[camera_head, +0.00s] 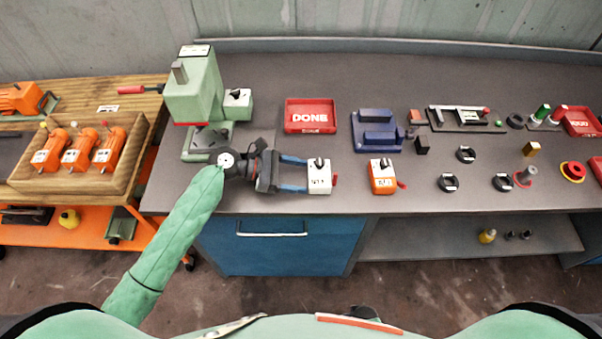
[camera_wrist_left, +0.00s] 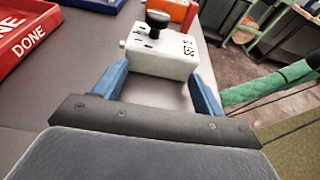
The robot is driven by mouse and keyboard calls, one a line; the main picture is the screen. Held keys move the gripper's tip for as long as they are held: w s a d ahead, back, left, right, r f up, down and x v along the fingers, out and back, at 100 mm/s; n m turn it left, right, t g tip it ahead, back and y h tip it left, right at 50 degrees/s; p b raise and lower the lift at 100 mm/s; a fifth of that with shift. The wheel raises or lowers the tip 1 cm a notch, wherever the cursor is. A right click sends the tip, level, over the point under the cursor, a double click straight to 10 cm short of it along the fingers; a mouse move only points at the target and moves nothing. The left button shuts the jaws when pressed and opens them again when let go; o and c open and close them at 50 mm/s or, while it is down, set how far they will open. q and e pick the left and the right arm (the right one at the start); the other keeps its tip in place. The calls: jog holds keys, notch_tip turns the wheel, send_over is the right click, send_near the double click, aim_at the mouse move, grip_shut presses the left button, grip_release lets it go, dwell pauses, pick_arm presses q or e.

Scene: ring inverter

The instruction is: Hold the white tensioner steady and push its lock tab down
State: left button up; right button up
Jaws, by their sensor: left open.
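In the left wrist view the white tensioner (camera_wrist_left: 160,50) is straight ahead, just beyond the fingertips. My left gripper (camera_head: 306,175) comes in from the left with its blue fingers open, reaching the near side of the tensioner. The left wrist view shows the same open gripper (camera_wrist_left: 158,90) with a gap between its fingers. Whether the fingers touch the tensioner I cannot tell. My right gripper is not in view.
An orange tensioner (camera_head: 383,180) stands to the right. Behind are a red DONE tray (camera_head: 312,116) and a blue fixture (camera_head: 377,132). A green press (camera_head: 196,95) stands behind my left arm. The bench between the white and orange tensioners is clear.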

pick_arm(q)
grip_shut()
jog(key=shift+o, duration=0.3)
grip_release()
dwell(0.3)
